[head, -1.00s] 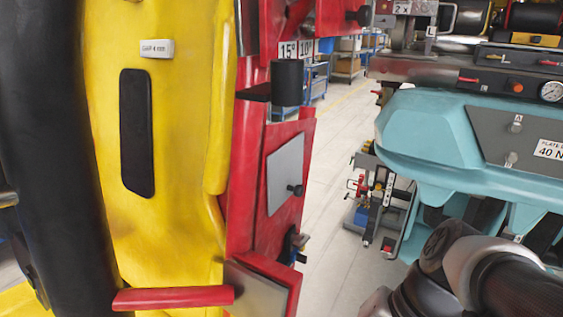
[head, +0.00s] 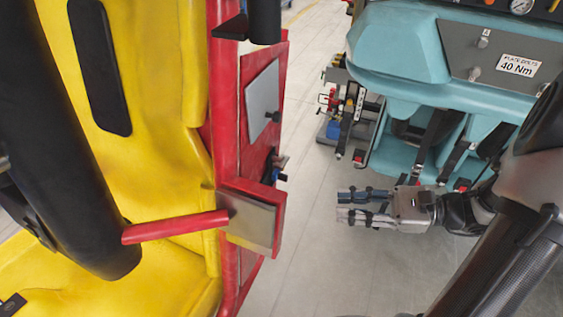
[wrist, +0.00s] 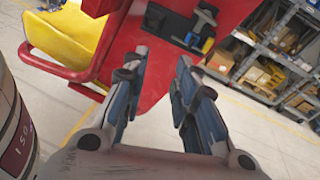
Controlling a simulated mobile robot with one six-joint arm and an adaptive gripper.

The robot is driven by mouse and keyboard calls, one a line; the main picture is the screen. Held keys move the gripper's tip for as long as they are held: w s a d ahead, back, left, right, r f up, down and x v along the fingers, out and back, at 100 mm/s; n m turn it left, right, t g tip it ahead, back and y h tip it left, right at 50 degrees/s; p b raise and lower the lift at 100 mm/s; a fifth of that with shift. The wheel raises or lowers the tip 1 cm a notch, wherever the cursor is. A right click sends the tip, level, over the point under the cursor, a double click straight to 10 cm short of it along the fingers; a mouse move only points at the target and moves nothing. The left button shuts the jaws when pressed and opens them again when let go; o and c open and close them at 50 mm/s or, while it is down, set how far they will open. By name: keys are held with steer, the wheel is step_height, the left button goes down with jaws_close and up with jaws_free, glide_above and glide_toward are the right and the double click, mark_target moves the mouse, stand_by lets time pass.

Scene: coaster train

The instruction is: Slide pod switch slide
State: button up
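My gripper (head: 345,206) is in the head view at lower right of centre, pointing left toward the red car side, with clear floor between. Its two fingers are apart and empty; they also show in the wrist view (wrist: 160,75). A small dark and blue fitting (head: 278,168) sits at the edge of the red side panel (head: 262,125). In the wrist view a black plate (wrist: 188,22) on the red body carries a grey T-shaped part (wrist: 203,24) and small blue and yellow parts. I cannot tell which part is the pod switch slide.
A yellow seat (head: 165,110) with a black padded bar (head: 60,150) and red lever (head: 175,227) fills the left. A teal car (head: 405,60) stands at the right. Shelves (wrist: 275,60) are in the wrist background. Grey floor (head: 310,250) lies between the cars.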

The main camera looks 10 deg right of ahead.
steer(key=d+m+t, duration=0.3)
steer(key=d, duration=0.1)
steer(key=b, duration=0.3)
glide_toward(287, 179)
steer(key=shift+m+t, duration=0.3)
steer(key=shift+t, duration=0.1)
steer(key=x, duration=0.8)
steer(key=shift+w+a+f, duration=0.1)
steer(key=shift+a+f, duration=0.1)
steer(key=shift+f, duration=0.15)
jaws_close()
